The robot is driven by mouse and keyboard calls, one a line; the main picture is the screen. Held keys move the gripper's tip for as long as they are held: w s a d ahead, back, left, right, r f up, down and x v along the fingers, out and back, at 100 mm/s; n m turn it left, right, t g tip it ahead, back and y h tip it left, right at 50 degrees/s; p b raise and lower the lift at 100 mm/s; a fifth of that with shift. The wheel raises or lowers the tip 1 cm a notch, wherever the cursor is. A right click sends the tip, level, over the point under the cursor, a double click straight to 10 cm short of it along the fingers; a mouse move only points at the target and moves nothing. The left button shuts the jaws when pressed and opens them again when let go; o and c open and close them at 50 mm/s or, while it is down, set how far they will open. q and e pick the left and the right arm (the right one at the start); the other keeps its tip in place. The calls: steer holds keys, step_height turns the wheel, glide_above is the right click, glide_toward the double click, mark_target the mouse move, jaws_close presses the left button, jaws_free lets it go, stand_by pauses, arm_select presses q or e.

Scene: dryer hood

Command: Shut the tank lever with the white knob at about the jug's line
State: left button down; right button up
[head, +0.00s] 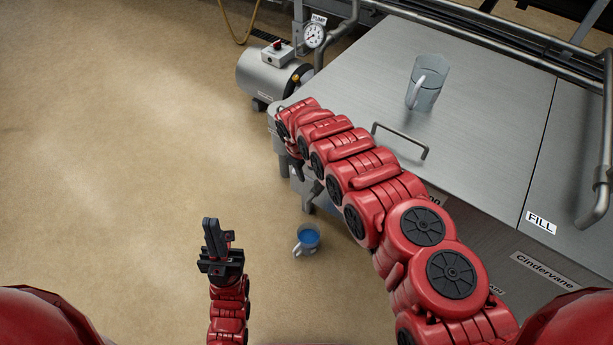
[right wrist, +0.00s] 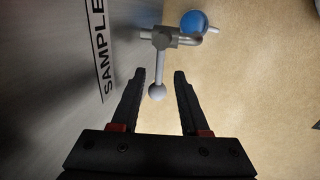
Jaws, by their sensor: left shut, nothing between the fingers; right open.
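In the right wrist view the tank lever is a grey rod (right wrist: 160,66) from a metal tap (right wrist: 165,39), ending in a white knob (right wrist: 157,92). My right gripper (right wrist: 159,76) is open, with the knob between its two fingers in the picture; I see no finger touching it. The jug with blue liquid (head: 307,237) stands on the floor beside the tank front; its blue shows past the tap in the right wrist view (right wrist: 194,22). In the head view my right arm mostly hides the lever. My left gripper (head: 214,226) is shut and empty, over the floor.
The steel tank (head: 490,75) fills the right side, with a bar handle (head: 402,141) and a clear empty jug (head: 427,84) on top. A SAMPLE label (right wrist: 101,48) is beside the tap. A pump (head: 268,74) with a gauge stands behind. The floor at left is clear.

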steer(key=shift+w+f, duration=0.1)
steer(key=shift+f, duration=0.65)
steer(key=shift+w+d+f+b, duration=0.1)
steer(key=shift+d+f+b, duration=0.05)
steer(key=shift+f+b, duration=0.4)
jaws_close()
stand_by(0.5)
